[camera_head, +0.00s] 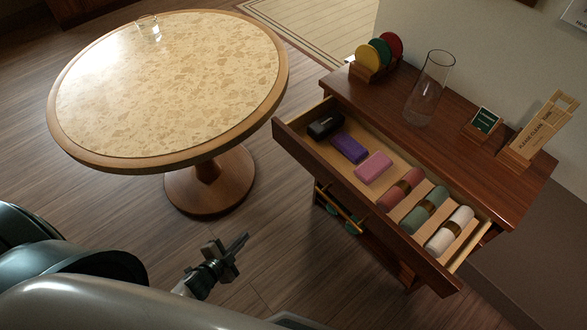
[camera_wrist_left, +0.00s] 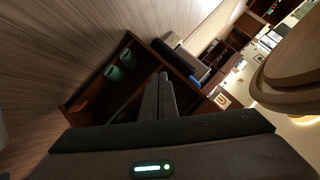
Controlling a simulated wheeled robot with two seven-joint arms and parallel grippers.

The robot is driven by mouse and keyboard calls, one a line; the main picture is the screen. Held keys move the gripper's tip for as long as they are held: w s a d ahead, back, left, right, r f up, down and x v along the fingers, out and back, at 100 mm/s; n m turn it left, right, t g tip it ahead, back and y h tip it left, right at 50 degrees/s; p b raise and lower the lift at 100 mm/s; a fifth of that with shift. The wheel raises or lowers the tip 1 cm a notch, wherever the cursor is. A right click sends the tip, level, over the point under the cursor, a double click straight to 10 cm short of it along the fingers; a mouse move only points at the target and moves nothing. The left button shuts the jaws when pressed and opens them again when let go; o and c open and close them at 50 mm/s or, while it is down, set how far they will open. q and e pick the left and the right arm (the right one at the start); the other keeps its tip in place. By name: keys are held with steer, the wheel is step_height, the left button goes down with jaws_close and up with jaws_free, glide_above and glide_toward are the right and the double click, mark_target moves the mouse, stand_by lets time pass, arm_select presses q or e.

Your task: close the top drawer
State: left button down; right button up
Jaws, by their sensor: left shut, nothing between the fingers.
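The top drawer (camera_head: 385,226) of the dark wooden cabinet (camera_head: 455,140) is pulled well out, with its contents exposed. Inside lie a black case, a purple case, a pink case and rolled cloths in red, green and white. A brass bar handle (camera_head: 341,211) shows at its front. My left gripper (camera_head: 240,244) is shut and empty, in front of and apart from the drawer front, over the floor. In the left wrist view, its closed fingers (camera_wrist_left: 161,97) are seen against the cabinet's open lower part (camera_wrist_left: 75,88). My right gripper is not in view.
A round stone-topped table (camera_head: 165,80) stands at the left, near the drawer's left end. On the cabinet top are a coaster rack (camera_head: 372,68), a glass vase (camera_head: 430,88), a small sign (camera_head: 485,121) and a wooden holder (camera_head: 540,130). Floor between table and cabinet is clear.

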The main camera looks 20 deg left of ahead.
mark_target(303, 158)
arm_select(q)
steer(key=w+d+r+m+t+h+b, duration=0.1)
steer(key=r+m, duration=0.3)
steer(key=r, duration=0.4)
steer(key=w+d+r+m+t+h+b, duration=0.1)
steer(key=r+m+h, duration=0.3)
steer(key=r, duration=0.4)
steer(key=w+d+r+m+t+h+b, duration=0.1)
steer(key=w+d+r+m+h, duration=0.1)
steer(key=r+m, duration=0.3)
step_height(303, 158, up, 4)
steer(key=shift+w+d+r+t, duration=0.1)
steer(key=shift+w+d+t, duration=0.25)
steer(key=shift+w, duration=0.15)
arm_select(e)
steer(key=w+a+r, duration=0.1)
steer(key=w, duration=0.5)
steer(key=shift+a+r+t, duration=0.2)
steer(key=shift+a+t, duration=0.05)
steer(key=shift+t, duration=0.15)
arm_select(q)
steer(key=p+x, duration=0.3)
steer(key=x, duration=1.1)
steer(key=shift+d, duration=0.15)
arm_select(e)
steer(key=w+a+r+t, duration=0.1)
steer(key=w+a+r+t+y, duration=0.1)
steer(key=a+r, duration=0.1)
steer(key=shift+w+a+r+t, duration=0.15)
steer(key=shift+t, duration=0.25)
